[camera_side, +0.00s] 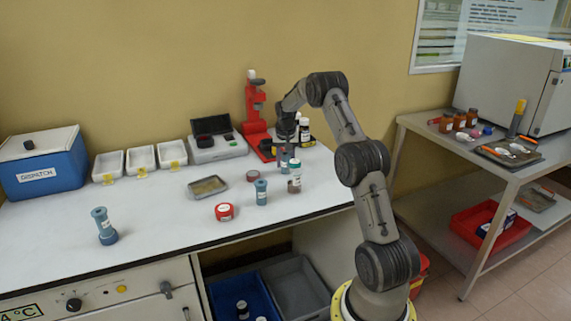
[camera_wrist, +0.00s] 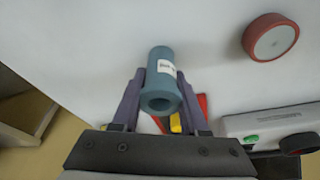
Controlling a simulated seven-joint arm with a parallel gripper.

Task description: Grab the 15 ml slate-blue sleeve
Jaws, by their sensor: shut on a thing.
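A slate-blue sleeve (camera_wrist: 160,62) with a white label, partly turned out of sight, is between the two fingers of my gripper (camera_wrist: 160,88) in the wrist view. The fingers are shut on its sides, and its round open end faces the camera. In the side view my gripper (camera_side: 285,150) points down at the back right of the bench, with the sleeve (camera_side: 284,163) small below it. I cannot tell whether the sleeve touches the bench. A similar blue sleeve (camera_side: 261,192) stands nearer the front. A taller blue piece with a wide foot (camera_side: 104,226) stands at the left.
A labelled bottle (camera_side: 294,182) stands just in front of my gripper. A red-rimmed disc (camera_side: 252,176), a red tin (camera_side: 224,211) and a shallow tray (camera_side: 208,187) lie to the left. A red stand (camera_side: 257,120) and scale (camera_side: 216,148) are behind. The bench's left front is mostly clear.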

